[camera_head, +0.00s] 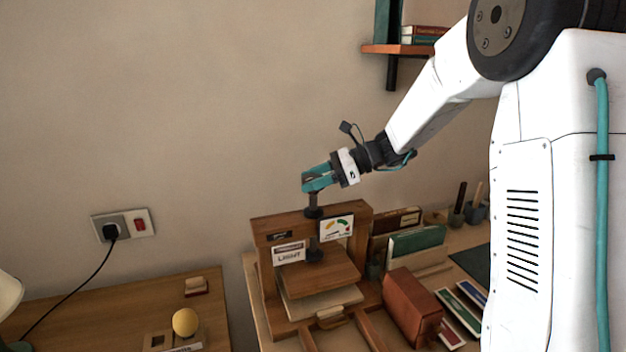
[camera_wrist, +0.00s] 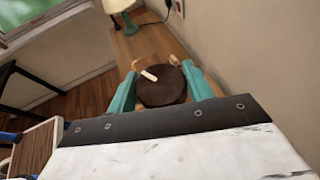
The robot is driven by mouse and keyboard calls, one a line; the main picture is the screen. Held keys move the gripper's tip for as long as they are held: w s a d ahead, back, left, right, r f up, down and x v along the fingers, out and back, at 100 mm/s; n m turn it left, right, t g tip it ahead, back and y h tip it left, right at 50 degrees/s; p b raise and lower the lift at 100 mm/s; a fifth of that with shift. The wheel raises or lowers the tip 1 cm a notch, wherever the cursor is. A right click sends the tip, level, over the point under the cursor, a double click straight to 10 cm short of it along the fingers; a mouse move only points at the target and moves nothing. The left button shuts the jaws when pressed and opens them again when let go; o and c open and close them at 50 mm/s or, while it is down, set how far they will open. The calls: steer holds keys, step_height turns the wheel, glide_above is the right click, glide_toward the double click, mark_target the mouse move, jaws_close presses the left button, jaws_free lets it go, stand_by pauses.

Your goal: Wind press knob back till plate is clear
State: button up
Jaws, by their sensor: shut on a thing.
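The wooden press (camera_head: 262,232) stands on the right-hand table, with a dark screw (camera_head: 314,232) through its crossbeam. Its wooden plate (camera_head: 330,270) lies low in the frame, over a pale flat stack (camera_head: 335,301); I cannot make out any gap between them. My teal gripper (camera_head: 308,187) is above the crossbeam, shut on the knob at the screw's top. In the wrist view, the round dark brown knob (camera_wrist: 160,94) with a pale mark sits between the fingers of my gripper (camera_wrist: 161,82). The fingers hide much of the knob in the head view.
A gauge card (camera_head: 336,228) with a coloured arc and a sign (camera_head: 289,253) are on the press front. A brown box (camera_head: 412,305) and upright books (camera_head: 417,240) stand to its right. A yellow ball (camera_head: 185,322) is on the left table. A shelf (camera_head: 398,49) hangs above.

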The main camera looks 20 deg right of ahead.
steer(key=shift+f+n+g, duration=0.25)
steer(key=shift+n+g, duration=0.35)
steer(key=shift+g, duration=0.2)
steer(key=shift+s+g, duration=0.1)
steer(key=shift+g, duration=0.2)
steer(key=o, duration=1)
steer(key=shift+f, duration=0.1)
steer(key=shift+c, duration=0.2)
steer(key=shift+n, duration=0.3)
steer(key=shift+d+r, duration=0.15)
steer(key=shift+r, duration=0.1)
steer(key=w+v, duration=0.1)
steer(key=v, duration=0.6)
steer(key=shift+s+d, duration=0.25)
steer(key=shift+s, duration=0.25)
steer(key=shift+f, duration=0.1)
